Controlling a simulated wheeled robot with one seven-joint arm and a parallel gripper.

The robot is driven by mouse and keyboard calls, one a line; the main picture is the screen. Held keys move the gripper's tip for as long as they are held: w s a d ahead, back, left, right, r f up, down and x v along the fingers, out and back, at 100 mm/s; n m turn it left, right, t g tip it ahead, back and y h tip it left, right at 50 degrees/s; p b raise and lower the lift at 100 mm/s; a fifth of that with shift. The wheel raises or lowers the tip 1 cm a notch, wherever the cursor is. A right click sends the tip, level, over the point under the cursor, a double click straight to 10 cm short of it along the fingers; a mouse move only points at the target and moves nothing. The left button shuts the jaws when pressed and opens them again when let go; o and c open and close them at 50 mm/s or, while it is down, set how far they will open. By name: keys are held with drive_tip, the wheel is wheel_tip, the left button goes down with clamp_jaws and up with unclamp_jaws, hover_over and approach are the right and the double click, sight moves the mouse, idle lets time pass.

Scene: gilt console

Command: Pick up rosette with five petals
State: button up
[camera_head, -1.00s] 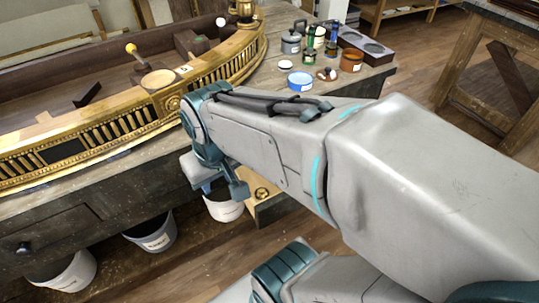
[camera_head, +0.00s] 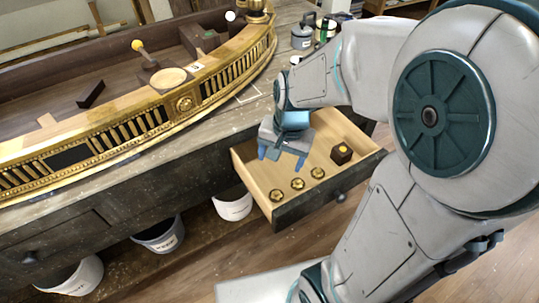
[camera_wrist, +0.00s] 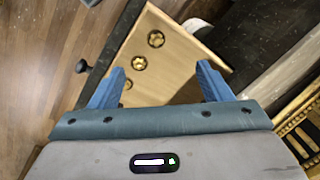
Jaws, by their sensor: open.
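Three small gold rosettes lie in a row along the front of an open wooden drawer (camera_head: 262,184): a left one (camera_head: 276,195), a middle one (camera_head: 298,184) and a right one (camera_head: 317,173). Their petals are too small to count, so I cannot tell which has five. My gripper (camera_head: 281,158) is open and empty above the drawer, behind the row. In the wrist view, two rosettes show clearly, an upper one (camera_wrist: 156,38) and a lower one (camera_wrist: 139,63). A third (camera_wrist: 127,85) is partly hidden beside the left finger of my gripper (camera_wrist: 161,69).
A small dark block (camera_head: 342,153) with a gold top stands in the drawer's right part. The gilt console piece (camera_head: 160,112) lies on the bench above. White buckets (camera_head: 160,235) stand below. The drawer's left floor is bare.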

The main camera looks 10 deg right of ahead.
drive_tip(key=w+f+m+g+h, duration=0.1)
drive_tip(key=w+f+m, duration=0.5)
drive_tip(key=f, duration=0.4)
drive_tip(key=b, duration=0.2)
hover_over(277, 191)
drive_tip(key=f, duration=0.8)
drive_tip(key=shift+s+a+f, duration=0.15)
drive_tip(key=shift+a+f, duration=0.1)
drive_tip(key=shift+d+f, duration=0.15)
drive_tip(key=shift+f, duration=1.2)
drive_tip(key=shift+d+f, duration=0.1)
drive_tip(key=shift+f, duration=1.2)
drive_tip(key=c, duration=1.1)
